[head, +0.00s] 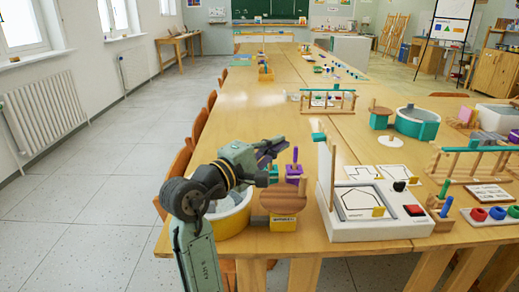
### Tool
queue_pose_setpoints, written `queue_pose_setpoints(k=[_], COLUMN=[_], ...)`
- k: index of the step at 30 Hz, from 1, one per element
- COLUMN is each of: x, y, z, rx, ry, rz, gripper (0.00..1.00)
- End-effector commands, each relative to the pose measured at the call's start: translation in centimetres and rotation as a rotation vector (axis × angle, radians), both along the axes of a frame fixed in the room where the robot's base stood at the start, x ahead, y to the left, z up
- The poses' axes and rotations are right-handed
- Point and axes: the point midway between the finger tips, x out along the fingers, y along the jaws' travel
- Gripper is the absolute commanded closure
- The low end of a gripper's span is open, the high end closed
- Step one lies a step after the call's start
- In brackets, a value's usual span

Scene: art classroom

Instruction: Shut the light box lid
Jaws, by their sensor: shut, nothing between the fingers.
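The light box (372,229) is a white box near the front edge of the wooden table. A drawing sheet with a yellow square, a black knob and a red button show on its top. Its lid (326,172) stands up at the box's left side, open, seen almost edge-on, with a teal piece (319,137) at its upper end. My gripper (276,148) is left of the lid, apart from it and above the table. It is shut and empty.
A purple block with a peg (294,172) is between gripper and lid. Wooden racks (470,165) and colored rings (497,213) stand to the right.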

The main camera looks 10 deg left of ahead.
Motion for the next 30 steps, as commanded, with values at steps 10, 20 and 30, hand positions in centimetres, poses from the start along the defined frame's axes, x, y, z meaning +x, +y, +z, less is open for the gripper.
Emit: queue_pose_setpoints(k=[10, 20, 30], x=[2.0, 2.1, 2.9], y=[-4.0, -4.4, -4.7], z=[0.5, 0.5, 1.2], rx=[0.001, 0.001, 0.034], ry=[0.0, 0.0, 0.009], rz=[0.0, 0.002, 0.0], gripper=[1.0, 1.0, 1.0])
